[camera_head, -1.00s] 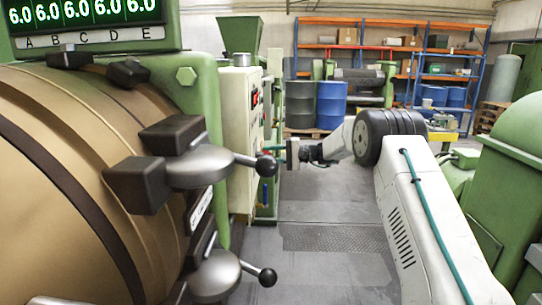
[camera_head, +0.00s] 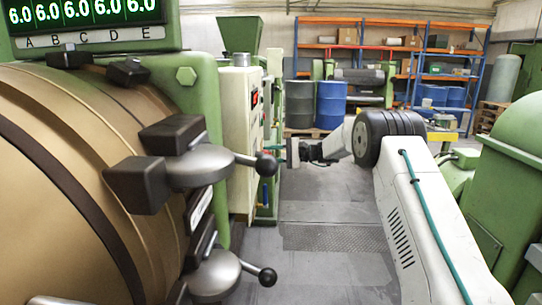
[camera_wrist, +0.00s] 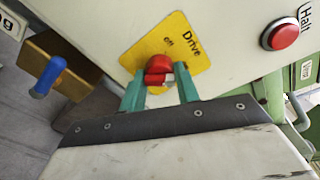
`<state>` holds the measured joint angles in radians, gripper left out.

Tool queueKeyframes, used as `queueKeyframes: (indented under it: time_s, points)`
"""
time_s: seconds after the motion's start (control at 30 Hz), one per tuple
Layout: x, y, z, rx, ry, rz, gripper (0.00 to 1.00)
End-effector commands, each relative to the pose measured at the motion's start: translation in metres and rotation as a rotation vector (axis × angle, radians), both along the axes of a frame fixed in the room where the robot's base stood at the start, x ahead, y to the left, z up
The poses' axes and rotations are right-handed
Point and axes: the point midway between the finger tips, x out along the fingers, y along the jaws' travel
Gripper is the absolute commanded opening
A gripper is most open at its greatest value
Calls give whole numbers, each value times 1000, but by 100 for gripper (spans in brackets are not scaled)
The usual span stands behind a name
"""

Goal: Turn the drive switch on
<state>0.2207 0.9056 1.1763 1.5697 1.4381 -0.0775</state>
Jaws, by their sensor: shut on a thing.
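The drive switch (camera_wrist: 158,72) is a red knob on a yellow plate (camera_wrist: 190,45) marked "Drive" and "off", seen in the wrist view. My gripper (camera_wrist: 160,88) has its two teal fingers on either side of the red knob and is shut on it. The fingers cover the lower part of the plate. In the head view my gripper (camera_head: 275,148) reaches the side of the cream control cabinet (camera_head: 240,130); the switch itself is hidden there.
A red "Halt" button (camera_wrist: 284,35) sits right of the switch on the same panel. A blue handle (camera_wrist: 48,77) stands at the left. A black-knobbed lever (camera_head: 265,165) juts out near my gripper in the head view. Blue drums (camera_head: 331,105) stand behind.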

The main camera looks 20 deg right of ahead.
Motion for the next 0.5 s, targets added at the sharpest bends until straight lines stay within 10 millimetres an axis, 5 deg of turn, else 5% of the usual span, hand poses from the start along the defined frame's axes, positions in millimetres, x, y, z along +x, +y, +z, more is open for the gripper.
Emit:
queueKeyframes:
  time_s: [0.1,0.13,0.2,0.5]
  points:
    - [1,-2,3,0,-5,-4,9]
    - [1,-2,3,1,-5,-4,40]
    - [1,-2,2,0,-5,-4,52]
    - [0,-3,1,1,-2,-2,52]
